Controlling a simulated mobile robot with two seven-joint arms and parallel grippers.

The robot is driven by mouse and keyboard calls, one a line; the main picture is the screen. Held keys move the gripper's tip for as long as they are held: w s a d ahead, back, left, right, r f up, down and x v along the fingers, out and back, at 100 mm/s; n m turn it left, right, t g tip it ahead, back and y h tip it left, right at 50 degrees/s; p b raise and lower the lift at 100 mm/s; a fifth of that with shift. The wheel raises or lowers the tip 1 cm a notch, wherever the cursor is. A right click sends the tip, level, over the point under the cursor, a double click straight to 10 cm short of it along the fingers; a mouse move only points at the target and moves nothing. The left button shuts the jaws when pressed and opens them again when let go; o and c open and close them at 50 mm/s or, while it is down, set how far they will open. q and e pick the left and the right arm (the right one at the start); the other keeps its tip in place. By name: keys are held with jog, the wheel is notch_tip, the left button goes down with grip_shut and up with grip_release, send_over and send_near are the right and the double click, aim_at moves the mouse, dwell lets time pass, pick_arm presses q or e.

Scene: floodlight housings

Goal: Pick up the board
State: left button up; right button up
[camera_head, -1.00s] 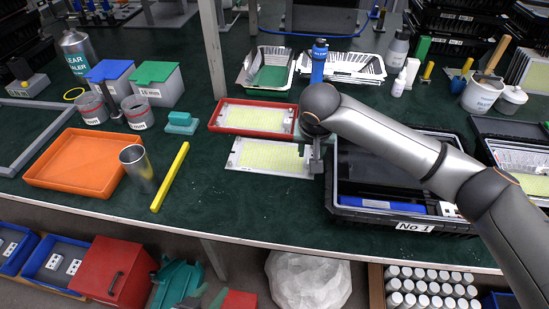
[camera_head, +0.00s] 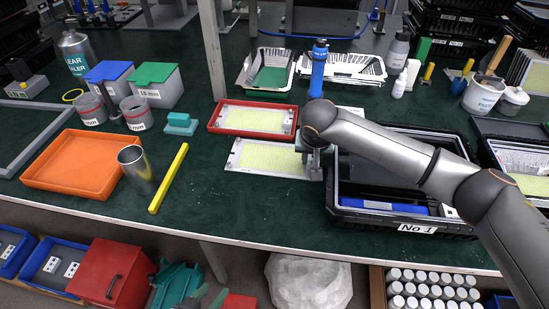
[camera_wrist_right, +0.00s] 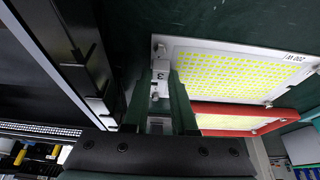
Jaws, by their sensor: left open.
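A white board with a yellow dotted face (camera_head: 265,158) lies flat on the green table, in front of a red tray (camera_head: 215,127) that holds a similar board (camera_head: 250,119). My right gripper (camera_head: 314,172) is low at the right end of the front board; my arm partly hides that end. In the right wrist view the fingers (camera_wrist_right: 157,90) are apart, with a small white piece marked 3 (camera_wrist_right: 160,75) seen between them. The board (camera_wrist_right: 230,70) lies right of the fingertips there. My left gripper (camera_head: 206,299) shows only its open, empty fingertips at the bottom edge.
A black case marked No 1 (camera_head: 410,227) stands right of the board, close to my right gripper. A yellow bar (camera_head: 168,178), metal cup (camera_head: 135,168) and orange tray (camera_head: 75,188) are on the left. A blue bottle (camera_head: 318,70) stands behind.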

grip_shut()
pick_arm(q)
jog(key=shift+s+f, duration=0.1)
jog(key=shift+s, duration=0.1)
jog(key=shift+s, duration=0.1)
pick_arm(e)
jog(key=shift+r, duration=0.45)
notch_tip(320, 180, up, 2)
jog(key=shift+r+p, duration=0.15)
jog(key=shift+p, duration=0.15)
pick_arm(q)
jog(key=shift+a+r+p, duration=0.65)
jog(key=shift+r+p, duration=0.35)
jog(key=shift+p, duration=0.35)
pick_arm(e)
jog(key=s+a+r, duration=0.2)
jog(key=s+r, duration=0.7)
jog(key=s, duration=0.4)
jog(key=shift+s+a+r, duration=0.35)
jog(key=shift+a+r, duration=0.05)
